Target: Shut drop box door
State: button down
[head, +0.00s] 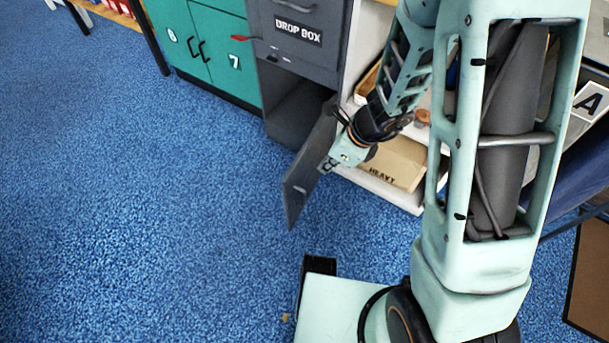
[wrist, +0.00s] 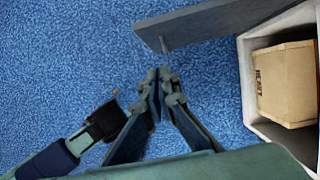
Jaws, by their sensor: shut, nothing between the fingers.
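The drop box (head: 298,75) is a dark grey cabinet with a white-on-black label at the back. Its lower door (head: 308,170) stands wide open, swung out toward the front from the right edge of the opening, so the dark compartment shows. In the wrist view the door (wrist: 225,22) crosses the top as a grey panel, with a small metal peg sticking out near its free end. My gripper (head: 327,165) is on the right side of the door, close to it. In the wrist view its shut, empty fingertips (wrist: 161,82) point at the peg. I cannot tell whether they touch.
A white shelf unit (head: 385,190) with a carton marked HEAVY (head: 395,162) stands right of the drop box. The carton (wrist: 285,83) also shows in the wrist view. Green lockers (head: 205,50) stand to the left. The blue carpet (head: 130,200) at the left front is clear.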

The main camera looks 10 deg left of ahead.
jog(key=w+a+f+b, duration=0.1)
jog(key=a+f+b, duration=0.3)
jog(key=a+f, duration=0.3)
jog(key=shift+b+x, duration=0.4)
jog(key=shift+x, duration=0.95)
jog(key=shift+w+d, duration=0.1)
